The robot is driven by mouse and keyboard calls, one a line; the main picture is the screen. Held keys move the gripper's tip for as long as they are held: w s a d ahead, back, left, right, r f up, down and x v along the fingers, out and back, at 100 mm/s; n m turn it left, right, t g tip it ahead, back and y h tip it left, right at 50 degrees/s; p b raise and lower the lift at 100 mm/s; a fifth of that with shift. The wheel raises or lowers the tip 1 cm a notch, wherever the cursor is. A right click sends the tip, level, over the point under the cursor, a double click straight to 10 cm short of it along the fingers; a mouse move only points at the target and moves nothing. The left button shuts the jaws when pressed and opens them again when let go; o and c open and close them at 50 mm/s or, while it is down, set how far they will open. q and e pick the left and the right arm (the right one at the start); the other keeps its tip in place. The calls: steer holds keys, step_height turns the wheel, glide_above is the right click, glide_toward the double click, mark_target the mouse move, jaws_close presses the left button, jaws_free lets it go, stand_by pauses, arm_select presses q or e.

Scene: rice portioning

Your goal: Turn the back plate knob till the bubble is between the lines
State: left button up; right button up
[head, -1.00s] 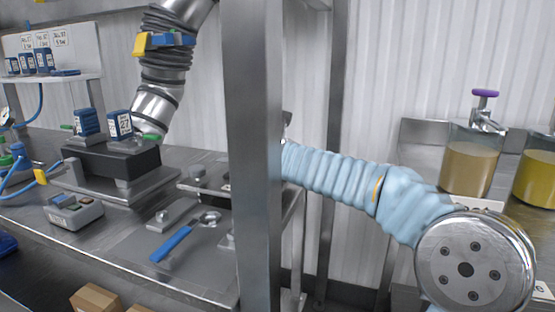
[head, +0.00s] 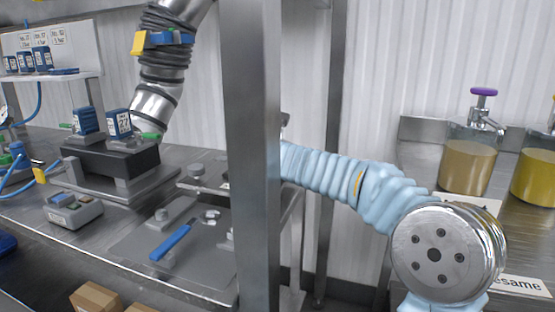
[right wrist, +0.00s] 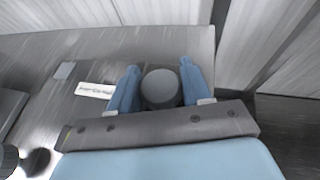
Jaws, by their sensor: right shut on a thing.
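In the right wrist view, a round dark knob with a grey top (right wrist: 160,88) stands between the two blue fingers of my right gripper (right wrist: 160,84). The fingers are shut on it, one at each side. A metal plate (right wrist: 150,45) extends beneath the knob. In the head view my right arm in its light blue sleeve reaches left behind the upright post, and its gripper is hidden there. No bubble or level lines can be made out in either view. My left gripper is not in view.
A steel post (head: 253,150) blocks the middle of the head view. A blue-handled tool (head: 172,241) lies on the left bench near a black block (head: 110,160) and a grey box (head: 73,211). Filled pump jars (head: 468,167) stand at the right.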

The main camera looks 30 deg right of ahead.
steer(key=m+g+h, duration=0.2)
steer(key=m+h, duration=0.1)
steer(key=shift+m+g+h, duration=0.4)
steer(key=shift+m+g, duration=0.2)
steer(key=o, duration=1)
steer(key=shift+c, duration=0.2)
steer(key=shift+d, duration=0.1)
